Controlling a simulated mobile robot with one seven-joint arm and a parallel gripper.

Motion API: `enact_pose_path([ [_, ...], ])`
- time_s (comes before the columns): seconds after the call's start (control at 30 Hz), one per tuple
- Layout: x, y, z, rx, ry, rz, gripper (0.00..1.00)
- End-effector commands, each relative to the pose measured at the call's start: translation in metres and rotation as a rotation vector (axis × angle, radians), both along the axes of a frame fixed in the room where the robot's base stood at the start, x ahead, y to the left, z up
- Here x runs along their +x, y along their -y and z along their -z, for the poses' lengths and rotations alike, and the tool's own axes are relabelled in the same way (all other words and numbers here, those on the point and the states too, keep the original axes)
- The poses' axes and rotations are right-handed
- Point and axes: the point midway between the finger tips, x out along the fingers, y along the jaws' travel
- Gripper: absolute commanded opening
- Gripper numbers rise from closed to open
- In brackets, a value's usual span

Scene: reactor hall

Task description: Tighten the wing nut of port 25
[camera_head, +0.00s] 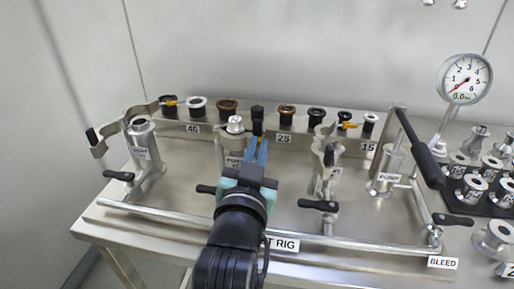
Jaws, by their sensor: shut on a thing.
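Port 25 (236,146) is the middle upright metal port on the rig, with a pale cap-like part (235,124) on top. Its label is partly covered by my gripper. My gripper (258,143) reaches in from the front, just right of the port. Its blue fingers are shut on a small black part, which I take to be the wing nut (257,129) of port 25's clamp. The fingers and wrist hide most of the clamp, so how tight it sits cannot be seen.
Ports with clamps stand left (143,140) and right (328,160). Behind is a rack (180,127) of black, white and brown rings. Black-handled valves (318,206) line the front pipe. The pump (388,165), its black lever (422,150), a gauge (465,79) and metal fittings are at right.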

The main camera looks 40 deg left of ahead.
Motion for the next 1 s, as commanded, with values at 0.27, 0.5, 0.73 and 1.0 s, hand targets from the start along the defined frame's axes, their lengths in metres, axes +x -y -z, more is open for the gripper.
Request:
enact_pose_path([
  [0.27, 0.0, 0.0, 0.0, -0.001, 0.0, 0.0, 0.21],
  [0.5, -0.006, 0.004, 0.001, -0.001, 0.0, 0.001, 0.21],
  [0.73, -0.039, 0.026, 0.002, -0.002, -0.002, -0.001, 0.21],
  [1.0, -0.078, 0.052, -0.001, -0.004, -0.005, 0.001, 0.21],
])
